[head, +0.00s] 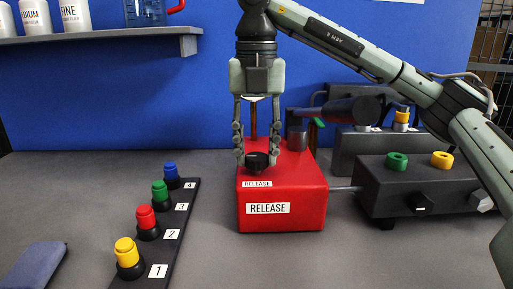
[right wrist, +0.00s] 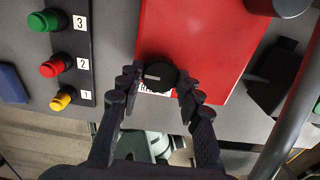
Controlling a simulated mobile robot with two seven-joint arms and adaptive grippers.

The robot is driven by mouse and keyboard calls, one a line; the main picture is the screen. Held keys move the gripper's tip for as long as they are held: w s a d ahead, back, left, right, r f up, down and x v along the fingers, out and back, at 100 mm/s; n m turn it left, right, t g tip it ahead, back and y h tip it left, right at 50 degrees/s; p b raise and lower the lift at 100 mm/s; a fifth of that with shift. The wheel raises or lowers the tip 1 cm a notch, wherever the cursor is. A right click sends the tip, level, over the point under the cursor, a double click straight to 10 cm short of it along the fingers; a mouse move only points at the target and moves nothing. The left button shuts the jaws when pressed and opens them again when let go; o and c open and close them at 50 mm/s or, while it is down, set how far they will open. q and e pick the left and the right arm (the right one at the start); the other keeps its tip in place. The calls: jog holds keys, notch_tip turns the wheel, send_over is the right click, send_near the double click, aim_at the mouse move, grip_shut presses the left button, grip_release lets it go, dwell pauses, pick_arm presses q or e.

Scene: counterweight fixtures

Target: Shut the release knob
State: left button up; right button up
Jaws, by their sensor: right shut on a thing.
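The release knob (head: 257,161) is a small black round knob on top of the red box (head: 282,190), which carries two white RELEASE labels. My right gripper (head: 256,158) reaches down from above with its fingers on either side of the knob, shut on it. In the right wrist view the knob (right wrist: 159,75) sits between the fingertips, with a pale mark across its top. The red box (right wrist: 195,45) lies under it, and one label is partly hidden by the knob. My left gripper is not in view.
A dark strip (head: 150,255) with yellow, red, green and blue buttons numbered 1 to 4 lies left of the box. A dark grey unit (head: 400,190) with green and yellow rings stands at right, joined by a rod. A shelf (head: 100,38) with bottles hangs at upper left.

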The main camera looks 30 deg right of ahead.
aim_at(257, 156)
dwell(0.3)
jog(key=o, duration=1.2)
jog(key=shift+c, duration=0.2)
notch_tip(257, 156, up, 12)
